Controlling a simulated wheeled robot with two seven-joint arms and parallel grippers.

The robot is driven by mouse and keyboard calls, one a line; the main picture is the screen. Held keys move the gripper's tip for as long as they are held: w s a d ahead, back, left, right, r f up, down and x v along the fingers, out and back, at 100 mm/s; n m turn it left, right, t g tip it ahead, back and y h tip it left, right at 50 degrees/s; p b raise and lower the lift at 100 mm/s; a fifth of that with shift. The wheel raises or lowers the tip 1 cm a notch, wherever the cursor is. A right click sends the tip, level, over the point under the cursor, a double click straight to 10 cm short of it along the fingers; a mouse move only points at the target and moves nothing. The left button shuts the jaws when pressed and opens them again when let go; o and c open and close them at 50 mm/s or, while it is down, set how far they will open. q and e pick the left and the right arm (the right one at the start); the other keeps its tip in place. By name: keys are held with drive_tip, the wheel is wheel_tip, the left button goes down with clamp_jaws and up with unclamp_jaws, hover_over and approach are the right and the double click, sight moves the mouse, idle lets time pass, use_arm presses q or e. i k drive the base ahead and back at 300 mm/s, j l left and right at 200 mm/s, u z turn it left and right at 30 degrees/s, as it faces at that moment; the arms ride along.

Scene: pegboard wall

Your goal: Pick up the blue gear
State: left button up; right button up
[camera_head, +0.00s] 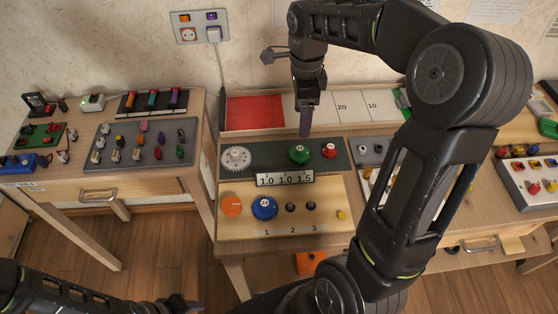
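The blue gear (264,208) sits on the light wooden board of the middle table, right of a round orange disc (231,205). Nothing holds it. My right gripper (305,122) points down above the back of this table, behind and above the blue gear and well apart from it. Its fingers look narrow and overlap, so their opening is unclear. My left gripper (188,304) is low at the bottom edge, in front of and below the table, partly cut off. Its opening is also unclear.
A grey gear (236,158), a green knob (299,153) and a red knob (329,150) sit on the dark strip behind. A label reading "1.0 1.0 1.5" (285,179) stands in front. Small knobs are right of the blue gear. My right arm covers the table's right side.

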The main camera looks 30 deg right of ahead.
sight(264, 208)
drive_tip(key=k+j, duration=0.75)
drive_tip(key=j, duration=0.25)
